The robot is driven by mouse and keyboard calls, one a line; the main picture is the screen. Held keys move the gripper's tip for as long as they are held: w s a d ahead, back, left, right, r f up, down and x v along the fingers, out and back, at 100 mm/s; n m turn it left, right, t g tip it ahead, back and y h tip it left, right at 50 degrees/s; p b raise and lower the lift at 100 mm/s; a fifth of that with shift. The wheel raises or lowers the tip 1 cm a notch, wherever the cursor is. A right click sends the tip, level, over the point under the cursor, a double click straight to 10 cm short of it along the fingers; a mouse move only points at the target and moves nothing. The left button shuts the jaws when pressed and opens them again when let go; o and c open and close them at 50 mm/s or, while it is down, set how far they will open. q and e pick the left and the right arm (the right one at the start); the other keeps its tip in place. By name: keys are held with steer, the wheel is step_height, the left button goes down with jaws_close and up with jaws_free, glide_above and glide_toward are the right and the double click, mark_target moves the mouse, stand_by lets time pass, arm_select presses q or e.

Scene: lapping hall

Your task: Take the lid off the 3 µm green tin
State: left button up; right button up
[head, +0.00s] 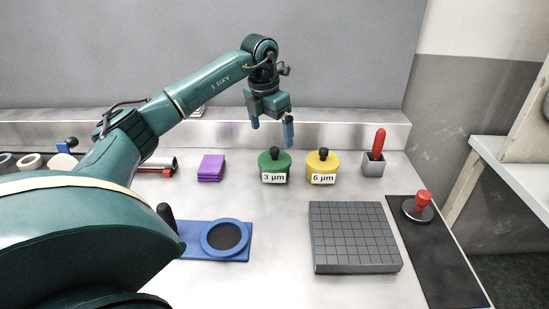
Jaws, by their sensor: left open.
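The green tin (274,172) stands upright on the bench and bears a white "3 µm" label. Its green lid (267,158) with a black knob (275,154) is on it. My left gripper (272,132) hangs above the tin, pointing down, with its two blue fingers apart and nothing between them. The fingertips are over the lid and appear clear of the knob. My right gripper does not show.
A yellow tin (321,168) labelled "6 µm" stands close on the right. A purple block (211,168) lies to the left. A grey holder (373,167) with a red-handled tool, a grooved grey plate (353,236) and a blue board (205,249) are around.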

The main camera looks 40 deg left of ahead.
mark_target(274, 148)
arm_select(q)
steer(key=f, duration=0.2)
steer(key=w+f, duration=0.1)
steer(key=f, duration=0.5)
steer(key=shift+w+f, duration=0.1)
steer(key=shift+w, duration=0.15)
steer(key=c, duration=0.8)
